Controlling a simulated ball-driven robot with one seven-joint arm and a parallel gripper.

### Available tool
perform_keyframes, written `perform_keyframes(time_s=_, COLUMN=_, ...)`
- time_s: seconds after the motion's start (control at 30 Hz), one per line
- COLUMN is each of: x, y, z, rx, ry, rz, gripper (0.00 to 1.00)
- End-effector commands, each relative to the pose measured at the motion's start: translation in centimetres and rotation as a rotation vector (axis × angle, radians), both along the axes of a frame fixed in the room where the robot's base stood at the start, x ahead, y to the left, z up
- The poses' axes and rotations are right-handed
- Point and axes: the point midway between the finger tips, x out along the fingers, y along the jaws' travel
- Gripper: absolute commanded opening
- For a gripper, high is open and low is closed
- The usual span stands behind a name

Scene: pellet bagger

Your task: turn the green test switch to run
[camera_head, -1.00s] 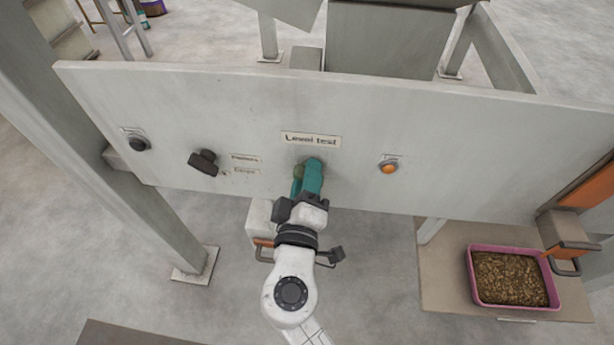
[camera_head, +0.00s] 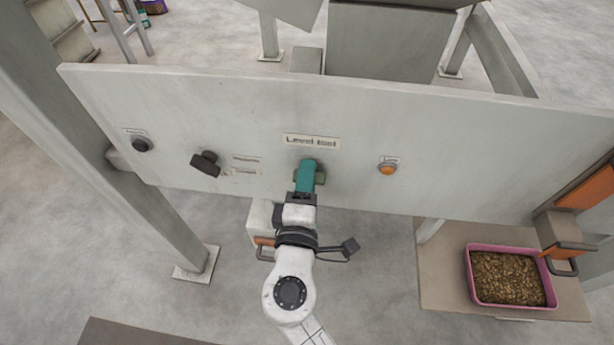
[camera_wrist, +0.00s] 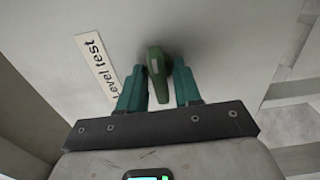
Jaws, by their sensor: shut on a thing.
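The green test switch (camera_wrist: 158,68) sits on the grey panel (camera_head: 450,150) under the "Level test" label (camera_head: 311,142). In the wrist view its green handle lies between the two teal fingers of my gripper (camera_wrist: 159,88), and the label (camera_wrist: 97,68) is to its left. In the head view my gripper (camera_head: 306,172) covers most of the switch; a bit of green (camera_head: 321,177) shows beside the fingers. My gripper is shut on the switch handle. Any position marks around the switch are hidden or too small to read.
A black knob (camera_head: 206,163) and a dark button (camera_head: 141,145) are on the panel to the left. An orange lamp or button (camera_head: 387,169) is to the right. A pink tray of pellets (camera_head: 469,262) stands at the lower right. The panel's upper part is clear.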

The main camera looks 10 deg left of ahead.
Motion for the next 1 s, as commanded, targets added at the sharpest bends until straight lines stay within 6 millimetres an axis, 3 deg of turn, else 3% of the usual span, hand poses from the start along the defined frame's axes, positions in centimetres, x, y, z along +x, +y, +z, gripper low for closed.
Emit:
perform_keyframes(time_s=0.33, x=-0.1, y=0.1, z=-0.2, rx=-0.005, ry=0.003, rz=0.004, gripper=0.03)
perform_keyframes(time_s=0.37, x=-0.1, y=0.1, z=-0.2, rx=-0.005, ry=0.003, rz=0.004, gripper=0.35)
perform_keyframes(time_s=0.43, x=-0.1, y=0.1, z=-0.2, rx=-0.004, ry=0.003, rz=0.003, gripper=0.4)
perform_keyframes(time_s=0.77, x=-0.7, y=0.1, z=-0.2, rx=-0.002, ry=0.001, rz=0.002, gripper=0.4)
perform_keyframes(time_s=1.0, x=-4.7, y=0.3, z=-0.4, rx=-0.003, ry=0.003, rz=0.004, gripper=0.4)
